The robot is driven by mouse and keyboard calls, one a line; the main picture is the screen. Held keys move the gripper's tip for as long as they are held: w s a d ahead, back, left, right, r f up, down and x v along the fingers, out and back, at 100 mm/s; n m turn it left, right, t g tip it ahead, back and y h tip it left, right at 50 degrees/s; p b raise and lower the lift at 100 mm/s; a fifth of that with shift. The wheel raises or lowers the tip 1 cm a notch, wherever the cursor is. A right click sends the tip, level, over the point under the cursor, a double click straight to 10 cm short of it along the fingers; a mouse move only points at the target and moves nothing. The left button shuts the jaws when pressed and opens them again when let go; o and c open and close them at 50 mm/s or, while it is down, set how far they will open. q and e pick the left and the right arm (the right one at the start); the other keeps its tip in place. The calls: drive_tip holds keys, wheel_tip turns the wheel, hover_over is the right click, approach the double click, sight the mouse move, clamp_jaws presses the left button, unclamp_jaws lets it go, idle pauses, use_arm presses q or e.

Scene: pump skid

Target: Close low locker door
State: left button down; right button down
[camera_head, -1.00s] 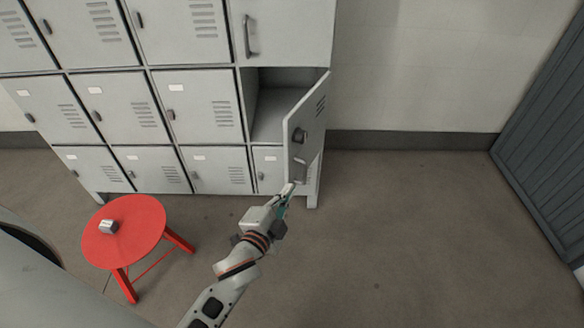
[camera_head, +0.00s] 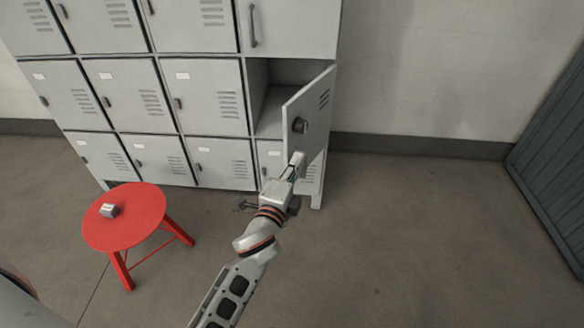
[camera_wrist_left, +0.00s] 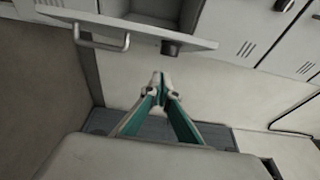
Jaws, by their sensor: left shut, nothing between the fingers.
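The low locker door (camera_head: 312,112) is a light grey panel with vent slots and a dark knob (camera_head: 300,126). It stands ajar, swung out from the right-hand locker, whose dark interior (camera_head: 272,108) shows. In the left wrist view the door (camera_wrist_left: 140,32) crosses the top, with its bar handle (camera_wrist_left: 100,42) and knob (camera_wrist_left: 172,49). My left gripper (camera_head: 296,162) is shut and empty at the door's lower outer part and hides the handle in the head view. In the wrist view its fingertips (camera_wrist_left: 160,78) appear just short of the door; contact cannot be told. My right gripper is not in view.
A red stool (camera_head: 130,232) with a small grey block (camera_head: 109,210) on it stands at the left. Other lockers (camera_head: 205,95) are shut. The floor (camera_head: 410,240) to the right is clear, up to a dark slatted panel (camera_head: 555,160).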

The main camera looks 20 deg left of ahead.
sight(290, 143)
use_arm(q)
drive_tip(key=w+a, duration=0.1)
drive_tip(key=w, duration=0.1)
drive_tip(key=w+a, duration=0.1)
drive_tip(key=w, duration=0.1)
drive_tip(key=w+a, duration=0.2)
drive_tip(key=shift+w, duration=0.25)
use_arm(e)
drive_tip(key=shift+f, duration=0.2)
use_arm(q)
drive_tip(key=shift+a, duration=0.1)
